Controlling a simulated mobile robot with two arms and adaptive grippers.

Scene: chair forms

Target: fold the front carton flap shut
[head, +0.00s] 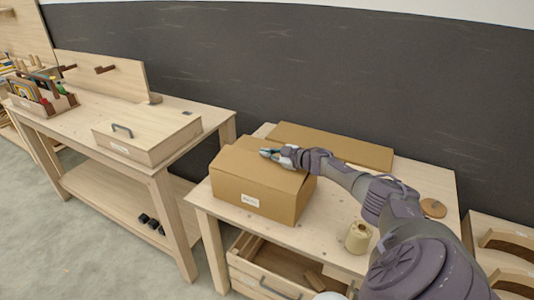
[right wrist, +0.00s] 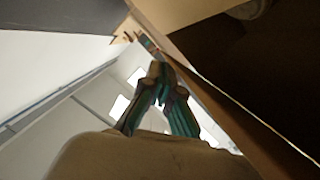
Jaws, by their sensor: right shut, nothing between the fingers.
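The cardboard carton (head: 247,197) stands on the light wooden table, with a white label on its near side. Its top panels (head: 243,165) look roughly level in the head view; I cannot tell clearly which is the front flap or whether it lies fully flat. My right gripper (head: 266,153) reaches in from the right and is at the carton's top, fingers together and empty. In the right wrist view its closed fingertips (right wrist: 159,72) are beside a brown cardboard edge (right wrist: 215,92); contact is unclear. My left gripper is not in view.
A flat cardboard piece (head: 335,146) lies behind the carton. A tan roll (head: 358,237) and a round wooden disc (head: 433,208) are on the table's right. An open wooden drawer (head: 262,275) is below. A workbench with a wooden box (head: 148,137) stands left.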

